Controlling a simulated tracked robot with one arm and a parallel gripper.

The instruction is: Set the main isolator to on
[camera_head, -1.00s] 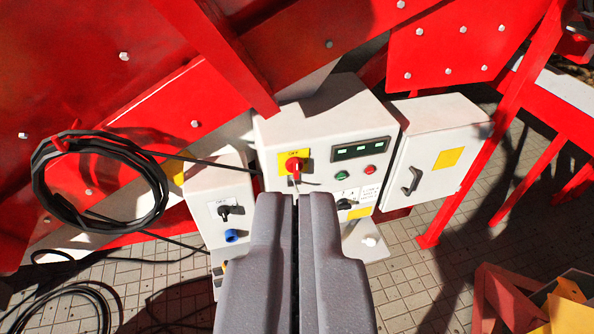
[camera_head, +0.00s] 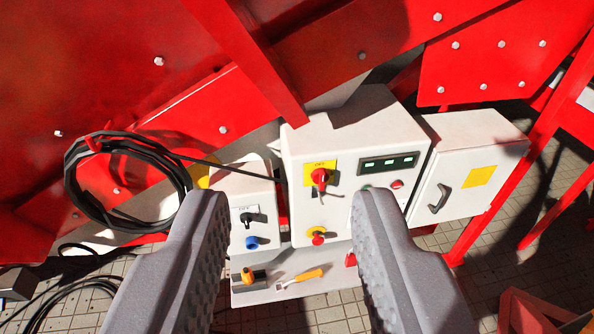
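The likely main isolator is a red rotary handle (camera_head: 320,177) on a yellow plate, on the front of the white control box (camera_head: 300,215). A small label is above it; the lettering is too small to read surely. The handle's grip points roughly downward. My gripper (camera_head: 289,198) is open and empty, with one finger on each side of the picture. The handle shows between and slightly above the fingertips, beyond them and not touched. The right finger covers part of the box's lower right front.
A smaller box (camera_head: 232,200) with a black rotary switch (camera_head: 252,218) and blue socket (camera_head: 251,242) stands left. A red stop button (camera_head: 318,236) sits below the handle. A shelf (camera_head: 335,297) holds an orange-handled tool (camera_head: 305,276). A coiled black cable (camera_head: 75,190) hangs left.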

